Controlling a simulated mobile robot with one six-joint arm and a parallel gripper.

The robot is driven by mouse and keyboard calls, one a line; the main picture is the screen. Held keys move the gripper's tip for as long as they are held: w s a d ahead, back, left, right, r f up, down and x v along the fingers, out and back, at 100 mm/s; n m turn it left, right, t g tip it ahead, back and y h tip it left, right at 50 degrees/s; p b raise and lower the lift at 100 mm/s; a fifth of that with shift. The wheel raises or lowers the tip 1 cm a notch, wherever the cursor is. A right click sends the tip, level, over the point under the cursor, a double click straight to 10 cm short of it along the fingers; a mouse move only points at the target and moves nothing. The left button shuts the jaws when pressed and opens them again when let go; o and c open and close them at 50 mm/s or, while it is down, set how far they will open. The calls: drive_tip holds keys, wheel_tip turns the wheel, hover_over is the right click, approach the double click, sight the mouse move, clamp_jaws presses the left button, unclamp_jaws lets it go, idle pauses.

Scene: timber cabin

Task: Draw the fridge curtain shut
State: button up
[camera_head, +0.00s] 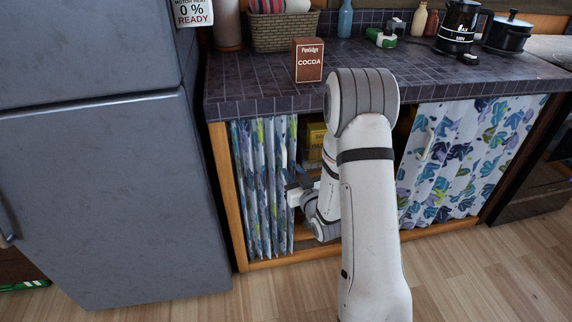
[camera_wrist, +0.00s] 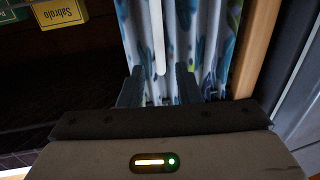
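The fridge curtain (camera_head: 264,185), white with blue and green leaves, hangs bunched at the left of the counter's opening, beside the fridge (camera_head: 112,190). In the wrist view, the curtain (camera_wrist: 205,45) fills the space ahead of my gripper (camera_wrist: 158,75). A narrow white strip (camera_wrist: 158,35) runs along the curtain, in line with the gap between my fingers. My fingers stand apart on either side of it, so my gripper is open. Contact with the strip cannot be told. In the head view, my gripper (camera_head: 297,180) is at the curtain's right edge, partly hidden by my arm.
A second leaf-patterned curtain (camera_head: 465,155) hangs at the right, with the opening between the curtains partly hidden by my arm. A yellow box (camera_head: 314,138) shows inside. A cocoa box (camera_head: 308,62) stands on the tiled counter (camera_head: 250,75). The wooden floor in front is clear.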

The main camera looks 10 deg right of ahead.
sight(285, 159)
drive_tip(key=w, duration=0.2)
drive_tip(key=w+a, duration=0.1)
drive_tip(key=w, duration=0.4)
drive_tip(key=shift+w+a, duration=0.1)
drive_tip(key=shift+a, duration=0.15)
clamp_jaws()
drive_tip(key=shift+d, duration=0.2)
drive_tip(key=shift+a, duration=0.1)
